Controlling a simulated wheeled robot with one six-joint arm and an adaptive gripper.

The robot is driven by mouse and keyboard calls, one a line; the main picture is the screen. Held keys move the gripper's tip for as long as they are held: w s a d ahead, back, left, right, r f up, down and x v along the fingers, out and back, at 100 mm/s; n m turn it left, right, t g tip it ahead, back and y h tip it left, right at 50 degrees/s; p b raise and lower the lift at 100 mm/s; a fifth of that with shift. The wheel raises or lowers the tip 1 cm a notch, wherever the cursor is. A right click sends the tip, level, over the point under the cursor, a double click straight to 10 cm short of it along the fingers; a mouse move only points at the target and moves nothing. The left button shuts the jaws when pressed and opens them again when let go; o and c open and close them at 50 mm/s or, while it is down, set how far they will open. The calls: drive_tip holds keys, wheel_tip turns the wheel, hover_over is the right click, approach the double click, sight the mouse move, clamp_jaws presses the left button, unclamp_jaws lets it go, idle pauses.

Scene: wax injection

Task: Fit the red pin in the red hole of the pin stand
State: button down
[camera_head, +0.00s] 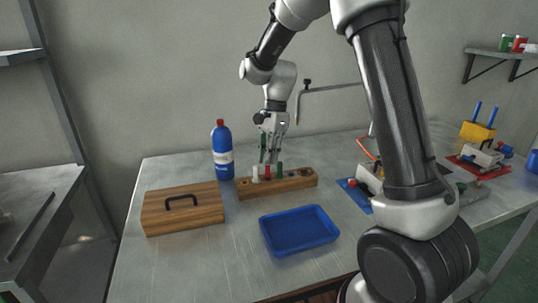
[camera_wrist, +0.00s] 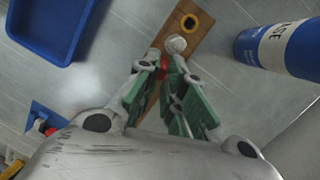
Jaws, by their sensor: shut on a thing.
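The pin stand (camera_head: 300,182) is a long wooden block on the table in the head view; part of it also shows in the wrist view (camera_wrist: 205,8). The red pin (camera_head: 267,172) is at the stand between a white pin (camera_head: 256,174) and a green pin (camera_head: 280,170). My gripper (camera_head: 267,161) points down over the stand, its green fingers shut on the red pin. In the wrist view the red pin (camera_wrist: 163,68) shows between the fingers, beside the white pin (camera_wrist: 176,44). The red hole is hidden, and I cannot tell how deep the pin sits.
A blue bottle (camera_head: 222,158) with a red cap stands close behind the stand's left end. A wooden box (camera_head: 183,215) with a black handle lies at left. A blue tray (camera_head: 298,230) lies in front. A yellow-ringed hole (camera_wrist: 189,22) is empty. Clamps and fixtures crowd the right.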

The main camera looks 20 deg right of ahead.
drive_tip(key=shift+f, duration=0.5)
drive_tip(key=c, duration=1.5)
unclamp_jaws()
drive_tip(key=shift+o, duration=0.2)
drive_tip(key=shift+r, duration=0.1)
drive_tip(key=v, duration=1.1)
drive_tip(key=shift+s+r, duration=0.2)
drive_tip(key=shift+r, duration=0.2)
drive_tip(key=shift+d, duration=0.1)
